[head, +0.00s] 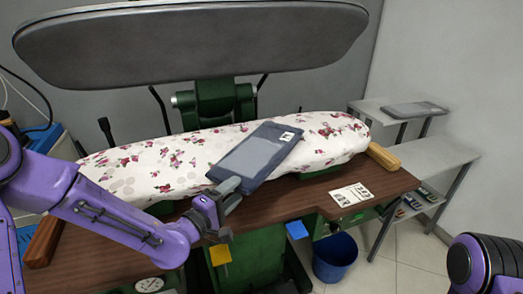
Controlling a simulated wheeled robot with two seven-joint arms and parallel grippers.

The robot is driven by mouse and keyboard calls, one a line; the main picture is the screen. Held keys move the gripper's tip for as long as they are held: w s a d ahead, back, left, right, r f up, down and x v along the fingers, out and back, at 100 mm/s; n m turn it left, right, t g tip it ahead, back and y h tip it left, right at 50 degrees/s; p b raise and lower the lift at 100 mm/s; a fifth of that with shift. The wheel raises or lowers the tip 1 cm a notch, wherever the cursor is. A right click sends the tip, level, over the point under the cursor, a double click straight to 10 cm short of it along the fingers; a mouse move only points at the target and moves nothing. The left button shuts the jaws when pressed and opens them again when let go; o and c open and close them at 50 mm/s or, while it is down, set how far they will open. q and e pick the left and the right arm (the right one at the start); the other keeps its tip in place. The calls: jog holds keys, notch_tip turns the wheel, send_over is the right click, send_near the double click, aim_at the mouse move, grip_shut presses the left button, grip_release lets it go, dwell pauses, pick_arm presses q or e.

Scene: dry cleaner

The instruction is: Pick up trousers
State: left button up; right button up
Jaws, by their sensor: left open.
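The folded dark blue-grey trousers (258,152) lie at a slant on the floral padded pressing board (165,160). A small white label shows near their upper right corner. My left gripper (229,187) is at the lower left corner of the trousers, its fingers overlapping that corner in the picture. It is open. I cannot tell whether the fingers touch the cloth. Of my right arm only a purple and black part shows at the lower right; its gripper is out of view.
The grey upper press plate (190,45) hangs raised above the board. The brown wooden table (325,200) carries a printed white sheet (351,194). Another folded grey garment (414,109) lies on the shelf at right. A blue bin (335,258) stands on the floor.

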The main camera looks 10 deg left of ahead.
aim_at(247, 178)
pick_arm(q)
jog(key=x, duration=0.1)
jog(key=p+x, duration=0.1)
jog(key=x, duration=0.1)
jog(key=p+x, duration=0.1)
jog(key=x, duration=0.1)
jog(key=shift+s+d+r, duration=0.15)
jog(key=shift+d+r, duration=0.1)
jog(key=shift+d, duration=0.05)
jog(key=shift+w+d+f, duration=0.1)
jog(key=shift+w+d, duration=0.05)
jog(key=shift+w, duration=0.2)
jog(key=shift+s, duration=0.1)
grip_shut()
